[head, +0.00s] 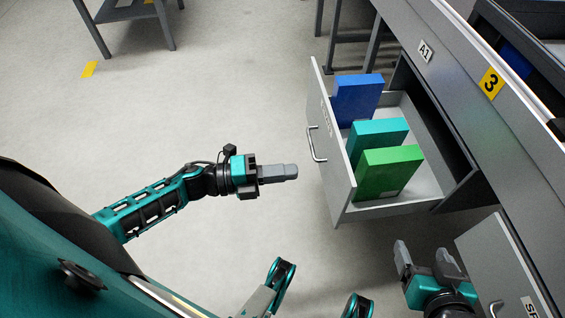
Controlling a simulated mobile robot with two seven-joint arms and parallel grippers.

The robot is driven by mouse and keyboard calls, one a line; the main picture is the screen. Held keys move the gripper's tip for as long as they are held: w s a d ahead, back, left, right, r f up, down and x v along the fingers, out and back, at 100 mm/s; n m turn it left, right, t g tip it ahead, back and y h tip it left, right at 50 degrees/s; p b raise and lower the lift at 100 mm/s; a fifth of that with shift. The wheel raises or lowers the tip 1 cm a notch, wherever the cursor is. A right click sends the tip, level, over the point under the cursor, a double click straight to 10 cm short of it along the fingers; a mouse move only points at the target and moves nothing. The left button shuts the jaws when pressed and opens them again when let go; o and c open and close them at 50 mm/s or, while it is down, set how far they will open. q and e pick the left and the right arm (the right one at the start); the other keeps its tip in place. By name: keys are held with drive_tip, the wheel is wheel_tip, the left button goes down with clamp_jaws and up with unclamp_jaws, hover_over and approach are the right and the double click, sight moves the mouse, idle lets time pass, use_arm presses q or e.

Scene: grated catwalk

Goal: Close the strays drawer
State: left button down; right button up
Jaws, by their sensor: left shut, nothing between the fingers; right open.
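The drawer (342,172) stands pulled out from the grey cabinet on the right. Its front faces left and carries a bar handle (317,144) and a label seen too edge-on to read. A blue box (356,99), a teal box (375,137) and a green box (388,172) stand inside it. My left gripper (292,172) is shut and empty, a short way left of the drawer front, lower than the handle in the picture. My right gripper (422,258) is open and empty, below the drawer in the picture, beside another drawer front.
A second drawer front (497,262) with a handle and a partly cut-off label is at lower right. A grey table (127,14) is at upper left. The floor left of the drawer is clear.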

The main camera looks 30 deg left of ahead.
sight(346, 165)
use_arm(q)
drive_tip(key=b+x, duration=0.1)
drive_tip(key=x, duration=0.9)
drive_tip(key=shift+w, duration=0.1)
use_arm(e)
drive_tip(key=shift+a+f, duration=0.15)
drive_tip(key=shift+f, duration=0.1)
use_arm(q)
drive_tip(key=shift+d, duration=0.15)
use_arm(e)
drive_tip(key=shift+w, duration=0.1)
